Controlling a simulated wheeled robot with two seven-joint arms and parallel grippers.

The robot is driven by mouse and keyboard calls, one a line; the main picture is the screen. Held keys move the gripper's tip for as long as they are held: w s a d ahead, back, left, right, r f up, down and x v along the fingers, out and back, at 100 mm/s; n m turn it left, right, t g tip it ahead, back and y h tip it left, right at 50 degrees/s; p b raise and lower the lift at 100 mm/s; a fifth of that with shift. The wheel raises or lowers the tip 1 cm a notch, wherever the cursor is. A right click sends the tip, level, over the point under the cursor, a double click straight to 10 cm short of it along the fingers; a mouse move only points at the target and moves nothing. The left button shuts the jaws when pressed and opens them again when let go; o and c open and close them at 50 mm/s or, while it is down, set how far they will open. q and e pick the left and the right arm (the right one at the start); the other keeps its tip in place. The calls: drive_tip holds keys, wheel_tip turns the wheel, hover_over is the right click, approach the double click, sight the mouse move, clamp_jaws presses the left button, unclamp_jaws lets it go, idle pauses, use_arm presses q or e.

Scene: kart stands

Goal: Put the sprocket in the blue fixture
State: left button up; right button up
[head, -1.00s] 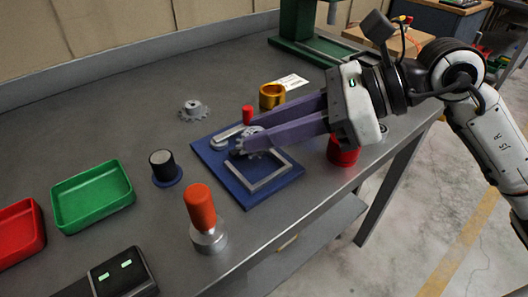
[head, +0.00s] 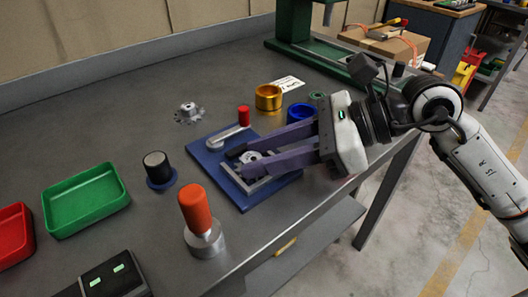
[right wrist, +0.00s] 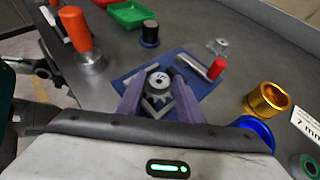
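The grey toothed sprocket (head: 250,156) is between the two purple fingers of my right gripper (head: 243,161), and the fingers appear to touch its sides. It also shows in the right wrist view (right wrist: 158,83). The blue fixture (head: 238,203) is a flat blue plate with a raised grey square frame and a clamp arm with a red handle (head: 244,115). The sprocket is over the square frame; the fingers partly hide the frame, so I cannot tell whether the sprocket rests in it. My left gripper is out of view.
A second toothed part (head: 188,113) lies behind the fixture. A gold ring (head: 268,98) and blue ring (head: 302,113) stand behind my gripper. A black cylinder (head: 158,168), an orange-handled tool (head: 198,212) and a green tray (head: 85,200) stand left of the fixture.

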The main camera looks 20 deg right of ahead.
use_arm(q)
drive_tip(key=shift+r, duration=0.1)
use_arm(e)
drive_tip(key=shift+r, duration=0.1)
